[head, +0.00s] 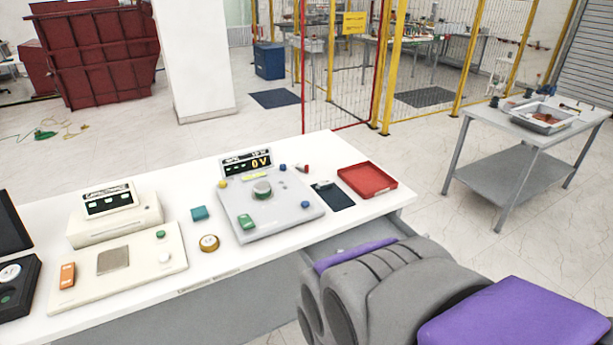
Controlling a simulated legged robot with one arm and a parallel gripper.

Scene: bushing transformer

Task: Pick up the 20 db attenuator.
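I cannot tell for sure which thing is the 20 db attenuator; no label for it is readable. Small loose things on the white table (130,182) are a teal block (200,213), a round brass-coloured piece (209,243) and a small red-tipped piece (302,168). My grey and purple arm links fill the lower right, over the table's front side. The fingers of my gripper do not show.
A grey test unit (290,212) with a "0 V" display and a cream unit (90,275) stand on the table. A red tray (367,179) lies at its right end. A grey side table (525,135) stands to the right, with open floor between.

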